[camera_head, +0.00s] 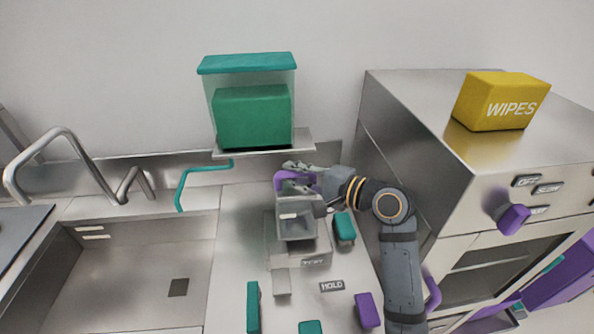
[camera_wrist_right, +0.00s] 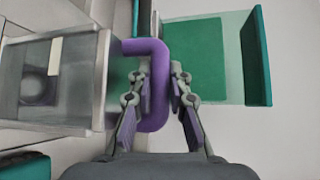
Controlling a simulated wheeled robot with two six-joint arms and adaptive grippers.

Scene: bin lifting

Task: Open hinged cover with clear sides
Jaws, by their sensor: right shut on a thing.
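A small grey appliance stands on the counter in the middle of the head view. Its boxy cover with clear sides (camera_head: 297,225) has metal-look edges and a purple U-shaped handle (camera_head: 280,182) at its upper end. The cover also fills the left of the right wrist view (camera_wrist_right: 75,80). My right gripper (camera_head: 298,178) is at the handle; in the wrist view its two fingers (camera_wrist_right: 161,78) lie on either side of the purple bar (camera_wrist_right: 159,112), shut on it. I cannot tell the cover's exact angle. My left gripper is not in view.
A green box in a clear bin with a teal lid (camera_head: 246,64) sits on a wall shelf (camera_head: 308,143) behind the gripper. A steel cabinet (camera_head: 425,130) with yellow wipes (camera_head: 497,103) stands right. The sink (camera_head: 115,270) is left. Teal and purple pieces lie around the appliance.

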